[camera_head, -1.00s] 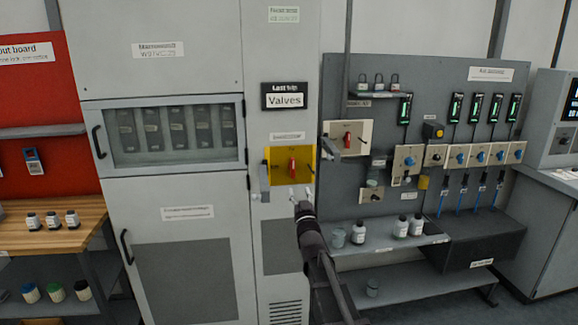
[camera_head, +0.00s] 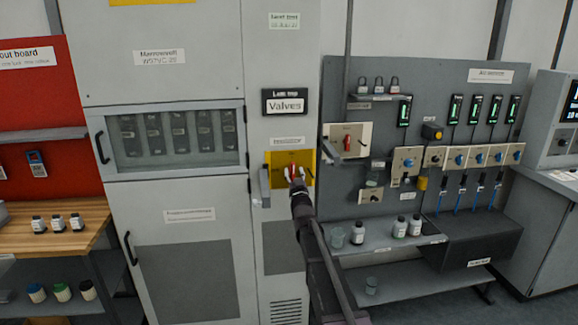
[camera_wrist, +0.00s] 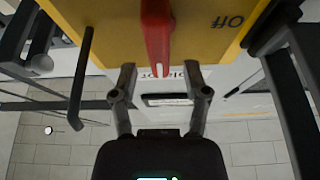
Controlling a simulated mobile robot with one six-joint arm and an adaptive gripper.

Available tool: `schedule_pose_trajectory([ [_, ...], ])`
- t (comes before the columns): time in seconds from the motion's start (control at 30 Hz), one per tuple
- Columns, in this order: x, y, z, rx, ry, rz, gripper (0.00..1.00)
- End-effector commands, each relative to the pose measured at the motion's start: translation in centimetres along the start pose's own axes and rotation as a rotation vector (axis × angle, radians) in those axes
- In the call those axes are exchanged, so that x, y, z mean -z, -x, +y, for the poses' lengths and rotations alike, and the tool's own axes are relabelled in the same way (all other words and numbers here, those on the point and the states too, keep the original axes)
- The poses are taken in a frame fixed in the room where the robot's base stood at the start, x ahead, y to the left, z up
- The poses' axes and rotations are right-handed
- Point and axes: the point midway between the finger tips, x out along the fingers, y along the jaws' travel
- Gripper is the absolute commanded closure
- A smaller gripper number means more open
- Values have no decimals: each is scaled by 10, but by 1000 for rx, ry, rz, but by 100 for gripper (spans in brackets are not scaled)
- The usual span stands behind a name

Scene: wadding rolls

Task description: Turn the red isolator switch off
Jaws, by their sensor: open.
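The red isolator switch handle (camera_head: 288,158) sits upright on a yellow plate (camera_head: 307,160) on the grey cabinet. In the wrist view my gripper (camera_wrist: 160,80) is open, with one finger on each side of the handle's line. I cannot tell whether either finger touches the handle.
A grey lever (camera_head: 264,186) stands beside the yellow plate's left edge. Another red switch (camera_head: 346,143) on a pale plate is mounted on the grey board to the right. A shelf (camera_head: 385,246) with bottles sits below that board. A dark bar (camera_wrist: 82,75) shows left in the wrist view.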

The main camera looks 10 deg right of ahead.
Motion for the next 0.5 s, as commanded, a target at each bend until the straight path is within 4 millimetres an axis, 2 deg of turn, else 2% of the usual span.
schedule_pose_trajectory([
  [0.03, 1, -9, 0, 0, 0, 0, 40],
  [0.2, 0, -20, 0, 0, 0, 0, 40],
  [0.5, 0, -23, 0, 0, 0, 0, 40],
])
